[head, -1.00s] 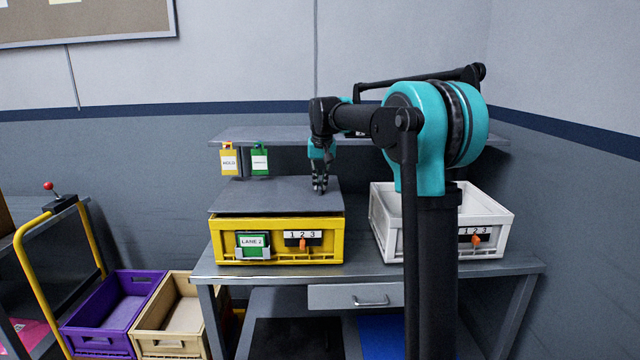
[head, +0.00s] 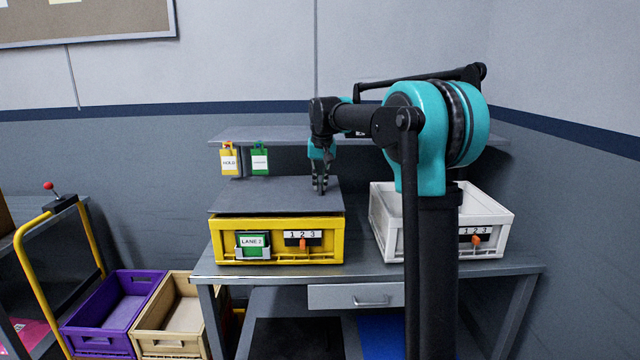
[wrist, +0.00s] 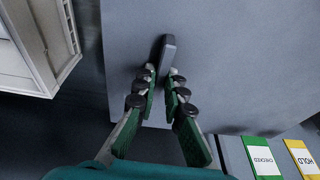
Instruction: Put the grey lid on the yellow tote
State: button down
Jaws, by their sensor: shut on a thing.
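The flat grey lid (head: 255,197) lies over the top of the yellow tote (head: 220,240) on the bench. Its left edge reaches slightly past the tote's left side, and I cannot tell whether it sits flush on the rim. My gripper (head: 321,190) points down at the right part of the lid and is shut on its dark raised handle. In the wrist view my gripper's fingers (wrist: 162,85) are on both sides of the handle (wrist: 166,55), with the lid (wrist: 230,60) filling the middle. The inside of the tote is hidden.
A white tote (head: 497,215) stands to the right on the bench (head: 350,270). Behind is a shelf (head: 270,133) with yellow and green hanging tags (head: 260,158). A purple crate (head: 105,310) and a tan crate (head: 170,320) are at lower left, beside a yellow-railed cart (head: 40,270).

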jog(key=shift+s+x, duration=0.2)
jog(key=shift+x, duration=0.7)
dwell(2.4)
jog(key=shift+f, duration=0.1)
jog(key=c, duration=1.1)
grip_release()
jog(key=shift+c, duration=0.2)
jog(key=shift+w+r+v, duration=0.1)
jog(key=shift+w+v, duration=0.2)
jog(key=shift+v, duration=0.85)
jog(key=shift+w+r+v, duration=0.1)
jog(key=shift+w+v, duration=0.15)
jog(key=shift+v, duration=0.9)
jog(key=shift+w+v, duration=0.3)
jog(key=shift+v, duration=0.8)
jog(key=shift+s, duration=0.1)
